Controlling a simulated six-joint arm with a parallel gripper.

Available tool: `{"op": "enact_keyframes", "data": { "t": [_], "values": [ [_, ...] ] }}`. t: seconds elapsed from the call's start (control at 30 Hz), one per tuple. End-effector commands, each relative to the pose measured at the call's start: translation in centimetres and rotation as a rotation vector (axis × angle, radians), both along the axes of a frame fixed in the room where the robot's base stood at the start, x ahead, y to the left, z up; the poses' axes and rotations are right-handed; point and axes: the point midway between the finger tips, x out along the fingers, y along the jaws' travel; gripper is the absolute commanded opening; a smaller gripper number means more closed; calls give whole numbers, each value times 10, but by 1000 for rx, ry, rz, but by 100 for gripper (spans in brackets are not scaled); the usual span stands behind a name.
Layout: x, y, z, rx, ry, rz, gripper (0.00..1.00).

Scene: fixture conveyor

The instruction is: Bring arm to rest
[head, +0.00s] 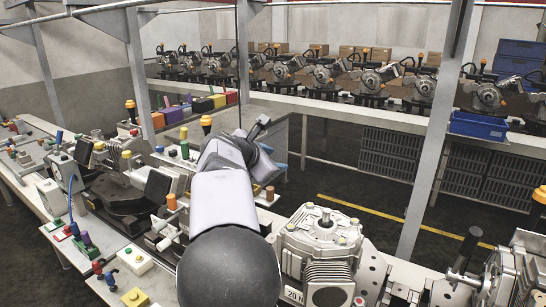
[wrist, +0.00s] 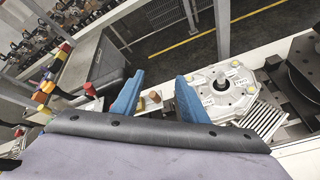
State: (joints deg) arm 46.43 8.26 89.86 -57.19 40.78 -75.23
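My arm reaches forward in the head view, with its dark rounded joint and pale grey links over the workbench. My gripper (wrist: 158,97) shows in the wrist view as two blue fingers spread apart, with nothing held between them. In the head view the gripper is mostly hidden behind my arm links. The silver gearbox unit (head: 318,235) sits on the bench to the right of my arm. It also shows in the wrist view (wrist: 228,88), just right of the right finger and apart from it, as far as I can tell.
A workbench with a dark fixture (head: 115,195), buttons and knobs lies left of my arm. A blue bin (head: 478,125) is on the far shelf, where several similar units stand in a row. A metal post (head: 432,140) rises at right. The floor aisle beyond the bench is clear.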

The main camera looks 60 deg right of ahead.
Motion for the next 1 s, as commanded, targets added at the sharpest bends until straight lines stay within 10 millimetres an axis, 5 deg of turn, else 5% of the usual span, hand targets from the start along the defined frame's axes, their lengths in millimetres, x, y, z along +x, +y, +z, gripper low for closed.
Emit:
{"op": "enact_keyframes", "data": {
  "t": [0.67, 0.87, 1.0],
  "values": [
    [13, 11, 14, -15, -57, 41, 40],
    [60, 61, 59, -24, -329, 191, 40],
    [94, 118, 6, 173, -497, 186, 40]
  ]
}}
